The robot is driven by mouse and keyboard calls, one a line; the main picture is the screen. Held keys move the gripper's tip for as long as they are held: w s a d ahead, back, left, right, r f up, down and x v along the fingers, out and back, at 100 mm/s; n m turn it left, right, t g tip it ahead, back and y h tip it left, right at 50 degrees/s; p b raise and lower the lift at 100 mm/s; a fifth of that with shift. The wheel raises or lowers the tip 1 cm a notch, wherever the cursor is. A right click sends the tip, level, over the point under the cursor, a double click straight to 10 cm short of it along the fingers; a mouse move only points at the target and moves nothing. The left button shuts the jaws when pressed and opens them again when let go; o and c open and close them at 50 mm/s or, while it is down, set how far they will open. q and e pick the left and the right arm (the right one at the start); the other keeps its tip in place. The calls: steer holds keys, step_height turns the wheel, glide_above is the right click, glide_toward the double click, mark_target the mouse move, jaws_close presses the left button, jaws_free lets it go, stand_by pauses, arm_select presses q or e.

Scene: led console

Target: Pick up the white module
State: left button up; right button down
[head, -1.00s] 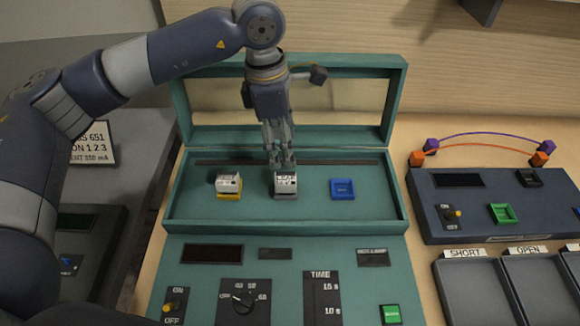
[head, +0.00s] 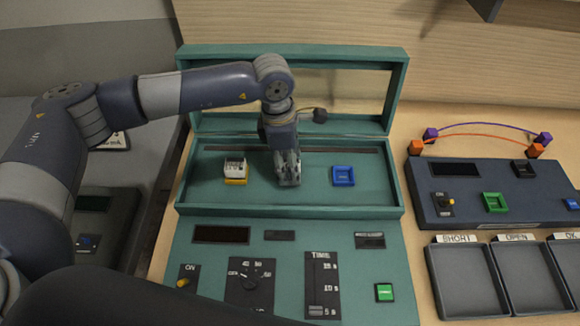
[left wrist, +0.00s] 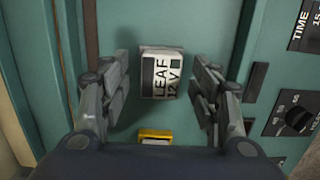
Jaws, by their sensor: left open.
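A white module (left wrist: 162,74) marked "LEAF 12 V" lies between the fingers of my left gripper in the left wrist view, with a gap on both sides. My left gripper (head: 289,183) is open and comes down over the middle of the teal console's (head: 195,205) recessed tray. In the head view its fingers hide most or all of that module. Another whitish block (head: 235,165) sits on a yellow base to the left. A yellow piece (left wrist: 155,136) also shows below the module in the left wrist view. My right gripper is not seen.
A blue socket (head: 343,176) is right of my gripper in the tray. The console's raised frame (head: 398,95) stands behind.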

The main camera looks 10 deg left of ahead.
arm_select(q)
steer(key=c, duration=1.2)
steer(key=shift+o, duration=0.2)
